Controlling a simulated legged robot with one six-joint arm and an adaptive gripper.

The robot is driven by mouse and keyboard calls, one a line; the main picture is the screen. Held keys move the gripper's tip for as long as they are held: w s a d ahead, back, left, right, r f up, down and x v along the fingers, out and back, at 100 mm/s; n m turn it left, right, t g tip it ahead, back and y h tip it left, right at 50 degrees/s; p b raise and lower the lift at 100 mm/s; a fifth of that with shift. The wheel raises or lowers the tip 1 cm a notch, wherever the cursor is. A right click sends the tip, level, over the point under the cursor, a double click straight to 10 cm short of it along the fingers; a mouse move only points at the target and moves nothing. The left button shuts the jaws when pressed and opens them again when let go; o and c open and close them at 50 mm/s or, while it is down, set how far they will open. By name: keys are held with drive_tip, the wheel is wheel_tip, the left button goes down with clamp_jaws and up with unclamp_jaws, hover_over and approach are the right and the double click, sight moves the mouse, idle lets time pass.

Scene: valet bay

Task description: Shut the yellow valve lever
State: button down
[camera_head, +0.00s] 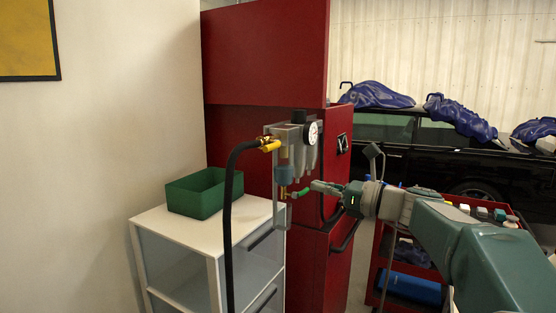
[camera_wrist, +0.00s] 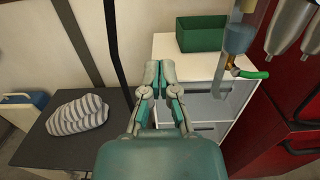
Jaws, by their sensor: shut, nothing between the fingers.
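The yellow valve lever (camera_head: 270,146) sits near the top of a grey panel with valves, by brass fittings where a black hose (camera_head: 229,220) joins. It points to the left and slightly down in the head view. It is not seen in the wrist view. My gripper (camera_head: 316,186) is shut and empty, lower than the lever and to its right in the picture. In the wrist view my gripper (camera_wrist: 160,66) has its fingers together. A green lever (camera_head: 300,193) shows lower on the panel, close to my fingertips in the head view; it also shows in the wrist view (camera_wrist: 254,74).
A round gauge (camera_head: 312,132) is on the panel beside a red cabinet (camera_head: 265,55). A white drawer unit (camera_head: 150,220) bears a green box (camera_head: 205,195). A red tool cart (camera_head: 380,265) stands at right, before a black car. A striped bundle (camera_wrist: 76,116) lies on a dark top.

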sight(273, 146)
drive_tip(key=w+a+r, duration=0.4)
drive_tip(key=w+a, duration=0.2)
drive_tip(key=a, duration=0.2)
drive_tip(key=shift+r, duration=0.25)
drive_tip(key=shift+a, duration=0.25)
